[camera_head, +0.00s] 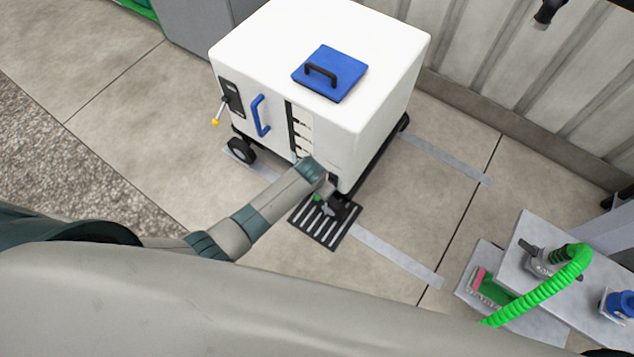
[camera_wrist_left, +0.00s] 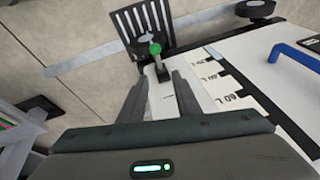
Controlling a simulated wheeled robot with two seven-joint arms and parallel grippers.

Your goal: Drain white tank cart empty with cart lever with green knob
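The white tank cart (camera_head: 270,60) stands on the floor with a blue lid handle plate (camera_head: 330,74) on top. The cart lever's green knob (camera_head: 317,198) shows low at its near corner, above the slotted black drain grate (camera_head: 325,232). In the left wrist view the green knob (camera_wrist_left: 155,48) tops a short dark lever (camera_wrist_left: 164,74), just beyond my fingertips. My left gripper (camera_wrist_left: 159,78) is open, with the lever lined up between its fingers; contact is not visible. In the head view my left arm covers part of the cart's lower corner. My right gripper is not in view.
A yellow-tipped lever (camera_head: 217,118) and blue handle (camera_head: 260,116) are on the cart's left face. A grey stand (camera_head: 525,222) with a green hose (camera_head: 540,292) is at lower right. A corrugated wall (camera_head: 530,75) rises behind.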

